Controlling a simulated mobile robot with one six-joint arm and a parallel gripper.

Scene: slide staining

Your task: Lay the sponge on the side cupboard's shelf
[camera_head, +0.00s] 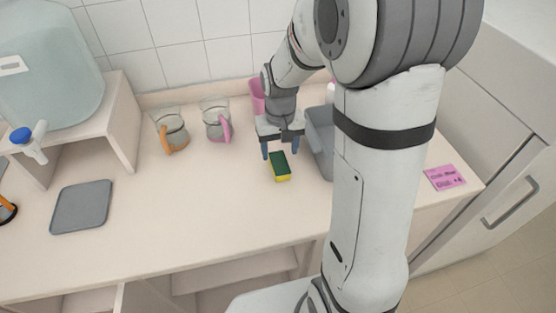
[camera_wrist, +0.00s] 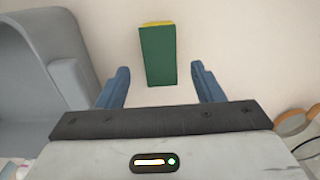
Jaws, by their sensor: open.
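The sponge (camera_head: 280,167), yellow with a dark green top, lies on the light counter near its middle. It also shows in the wrist view (camera_wrist: 157,56), green face up, with a yellow edge at its far end. My gripper (camera_head: 280,150) is open above the counter, just behind the sponge in the head view. In the wrist view my gripper's blue fingers (camera_wrist: 161,86) stand apart, with the sponge between and ahead of them, not visibly touched. I cannot tell which of the cupboards in view is the side cupboard; its shelf is not clearly seen.
A grey bin-like object (camera_head: 319,142) stands close right of the gripper. Two glass jugs (camera_head: 171,130) (camera_head: 216,120) stand at the back, left of it. A grey mat (camera_head: 82,207) lies at left. A pink note (camera_head: 445,177) lies at right. Open shelving (camera_head: 235,275) shows below the counter.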

